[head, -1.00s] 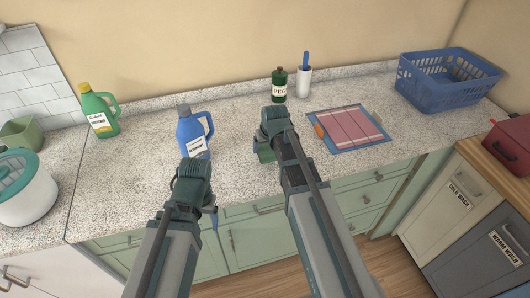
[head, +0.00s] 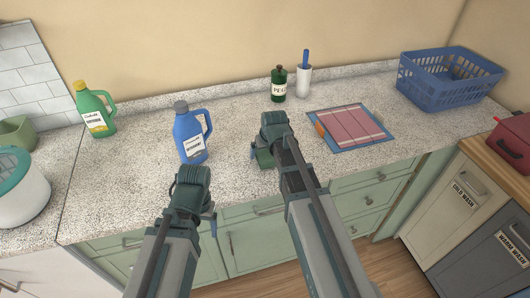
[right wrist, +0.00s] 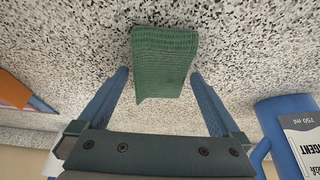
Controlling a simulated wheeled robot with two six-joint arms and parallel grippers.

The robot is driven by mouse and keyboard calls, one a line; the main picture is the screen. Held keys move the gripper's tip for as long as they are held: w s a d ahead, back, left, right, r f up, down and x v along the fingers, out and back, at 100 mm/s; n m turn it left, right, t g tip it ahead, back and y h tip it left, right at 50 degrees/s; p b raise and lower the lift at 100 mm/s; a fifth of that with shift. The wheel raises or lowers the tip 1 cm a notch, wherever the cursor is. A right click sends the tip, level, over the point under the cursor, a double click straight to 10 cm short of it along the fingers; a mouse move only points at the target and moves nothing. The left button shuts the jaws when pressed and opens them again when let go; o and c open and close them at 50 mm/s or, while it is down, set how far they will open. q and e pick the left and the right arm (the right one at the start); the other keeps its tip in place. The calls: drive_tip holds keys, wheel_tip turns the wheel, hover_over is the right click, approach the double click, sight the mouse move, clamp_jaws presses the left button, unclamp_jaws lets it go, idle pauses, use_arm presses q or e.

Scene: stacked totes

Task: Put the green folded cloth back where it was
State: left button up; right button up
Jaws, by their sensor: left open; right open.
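The green folded cloth (right wrist: 163,62) lies on the speckled counter in the right wrist view, in front of my right gripper (right wrist: 160,76). The gripper is open, with a blue finger on each side of the cloth's near end. In the head view, a green piece of the cloth (head: 265,159) shows beside my right gripper (head: 266,145), which hides the rest. My left gripper (head: 194,198) is open over the counter's front edge, with nothing seen in it. Its fingers are mostly hidden.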

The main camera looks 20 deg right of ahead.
drive_tip(key=shift+r, duration=0.1)
drive_tip(key=p+v, duration=1.1)
drive_tip(key=v, duration=0.1)
drive_tip(key=shift+w, duration=0.1)
drive_tip(key=b+x, duration=1.1)
drive_tip(key=x, duration=0.1)
idle(0.3)
idle(0.3)
